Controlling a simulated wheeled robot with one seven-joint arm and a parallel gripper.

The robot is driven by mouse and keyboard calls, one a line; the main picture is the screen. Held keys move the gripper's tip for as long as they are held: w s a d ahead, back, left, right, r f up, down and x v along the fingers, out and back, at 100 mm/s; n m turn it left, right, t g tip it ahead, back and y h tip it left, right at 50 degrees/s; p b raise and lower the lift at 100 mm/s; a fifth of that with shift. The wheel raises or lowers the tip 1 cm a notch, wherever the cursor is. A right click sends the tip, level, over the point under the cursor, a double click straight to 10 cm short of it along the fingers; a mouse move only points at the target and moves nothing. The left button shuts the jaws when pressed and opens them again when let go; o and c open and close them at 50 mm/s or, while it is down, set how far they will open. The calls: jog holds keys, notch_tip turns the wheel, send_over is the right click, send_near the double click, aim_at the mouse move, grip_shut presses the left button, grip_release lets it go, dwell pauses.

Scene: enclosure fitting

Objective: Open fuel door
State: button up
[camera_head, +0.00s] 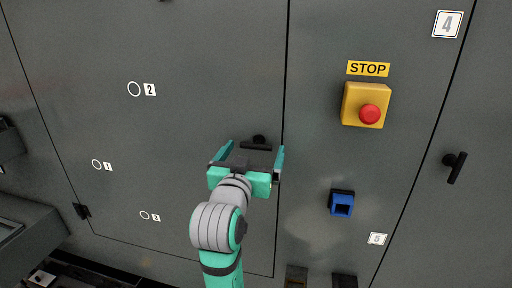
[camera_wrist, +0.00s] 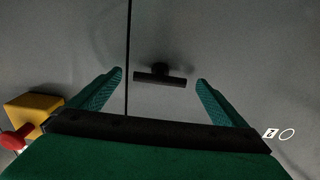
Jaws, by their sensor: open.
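The door (camera_head: 190,70) is a large grey panel with numbered labels, and it looks shut, its edge flush at the dark seam. A black T-shaped handle (camera_head: 257,144) sits near the door's right edge, with its bar roughly level. My gripper (camera_head: 247,156) is open and faces the handle. In the wrist view the handle (camera_wrist: 161,75) shows between and a little beyond the two green fingers (camera_wrist: 160,85), apart from both. My gripper hides part of the panel below the handle in the head view.
Right of the seam are a yellow box with a red stop button (camera_head: 369,114) and a blue socket (camera_head: 341,204). Another black handle (camera_head: 455,167) is on the far right panel. A black hinge (camera_head: 82,211) is at the door's lower left. A grey ledge (camera_head: 30,240) juts out at left.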

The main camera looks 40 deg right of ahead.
jog(key=shift+x, duration=1.35)
jog(key=shift+c, duration=0.3)
jog(key=shift+a, duration=0.1)
jog(key=c, duration=1)
jog(key=shift+o, duration=0.2)
jog(key=shift+m, duration=0.3)
jog(key=m, duration=0.3)
jog(key=shift+m, duration=0.4)
jog(key=m, duration=0.4)
jog(key=shift+m, duration=0.3)
